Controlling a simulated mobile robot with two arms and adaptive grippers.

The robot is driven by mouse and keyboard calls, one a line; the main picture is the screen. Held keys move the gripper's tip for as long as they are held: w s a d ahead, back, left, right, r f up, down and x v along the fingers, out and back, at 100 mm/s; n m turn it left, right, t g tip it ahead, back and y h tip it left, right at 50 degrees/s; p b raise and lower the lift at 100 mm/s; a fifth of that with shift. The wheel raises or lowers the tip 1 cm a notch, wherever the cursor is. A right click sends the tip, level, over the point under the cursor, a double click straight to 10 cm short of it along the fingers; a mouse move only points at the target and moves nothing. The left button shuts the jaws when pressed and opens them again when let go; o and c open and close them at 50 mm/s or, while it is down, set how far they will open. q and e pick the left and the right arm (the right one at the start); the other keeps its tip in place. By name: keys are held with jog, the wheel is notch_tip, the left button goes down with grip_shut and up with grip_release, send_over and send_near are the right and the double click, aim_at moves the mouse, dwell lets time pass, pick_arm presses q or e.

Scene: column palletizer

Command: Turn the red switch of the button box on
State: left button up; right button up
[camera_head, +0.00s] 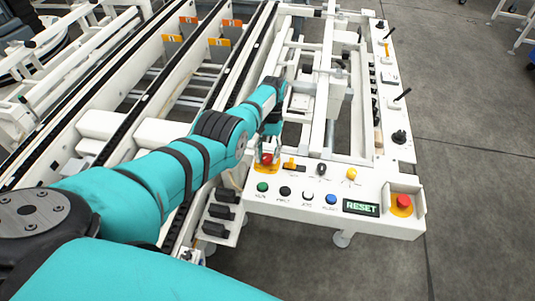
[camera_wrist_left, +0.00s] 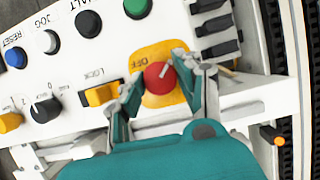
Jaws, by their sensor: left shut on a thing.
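The red switch (camera_head: 267,158) sits on a yellow plate at the left end of the white button box (camera_head: 285,209). In the left wrist view the red switch (camera_wrist_left: 158,77) is a round knob with a pale pointer line, and the word OFF shows beside it on the yellow plate (camera_wrist_left: 150,52). My left gripper (camera_head: 268,150) reaches down over it; in the left wrist view its two fingertips (camera_wrist_left: 158,80) are on either side of the knob, shut on it. My right gripper is in neither view.
Green (camera_head: 263,187), black (camera_head: 285,191), white (camera_head: 308,195) and blue (camera_head: 331,198) buttons line the box front. A yellow lock switch (camera_head: 291,164), a black knob (camera_head: 321,169), a RESET display (camera_head: 361,208) and a red emergency button (camera_head: 403,202) are nearby. Conveyor rails stand behind and left.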

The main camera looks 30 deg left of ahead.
pick_arm(q)
jog(key=o, duration=1.1)
jog(key=shift+o, duration=0.2)
jog(key=shift+w+r, duration=0.1)
jog(key=shift+r, duration=0.15)
jog(key=v, duration=0.7)
jog(key=shift+r, duration=0.1)
